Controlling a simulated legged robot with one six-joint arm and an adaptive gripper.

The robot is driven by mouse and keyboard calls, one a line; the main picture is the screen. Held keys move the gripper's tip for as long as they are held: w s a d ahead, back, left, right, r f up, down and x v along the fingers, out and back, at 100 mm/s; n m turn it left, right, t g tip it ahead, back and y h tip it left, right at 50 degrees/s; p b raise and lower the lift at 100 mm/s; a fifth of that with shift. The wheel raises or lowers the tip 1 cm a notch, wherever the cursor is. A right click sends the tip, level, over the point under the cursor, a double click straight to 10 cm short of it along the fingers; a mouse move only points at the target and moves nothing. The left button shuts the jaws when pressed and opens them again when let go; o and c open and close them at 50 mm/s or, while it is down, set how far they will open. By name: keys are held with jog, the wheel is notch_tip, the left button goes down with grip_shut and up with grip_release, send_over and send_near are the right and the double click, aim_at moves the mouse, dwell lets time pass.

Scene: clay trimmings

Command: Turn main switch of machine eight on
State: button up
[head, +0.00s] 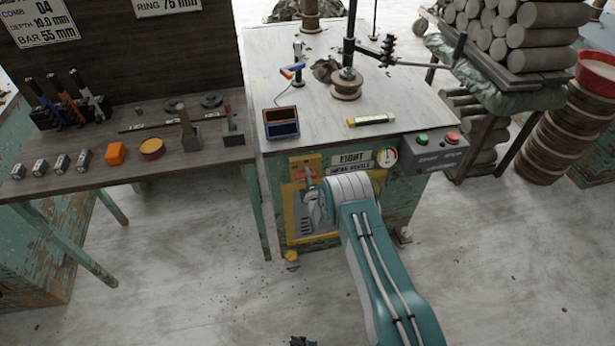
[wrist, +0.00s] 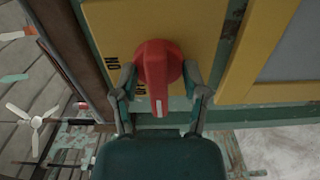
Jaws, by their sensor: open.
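Machine eight is the green, paint-worn cabinet under the bench top, with an "EIGHT" sign (head: 351,158) on its front. Its main switch, a red rotary knob (wrist: 157,70), sits on a yellow plate (wrist: 104,22). In the wrist view its grip bar points down the picture. Dark lettering shows beside the knob, partly hidden by a finger. My gripper (wrist: 159,68) is open, with one finger on each side of the red knob. I cannot tell whether either finger touches it. In the head view my gripper (head: 314,196) is at the cabinet front, covering part of the switch area.
A grey box with green and red buttons (head: 437,140) and a round gauge (head: 386,156) are right of the sign. A yellow frame (head: 291,222) surrounds a lower panel. A tool table (head: 120,172) stands left. Stacked clay logs (head: 520,45) stand right.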

grip_shut()
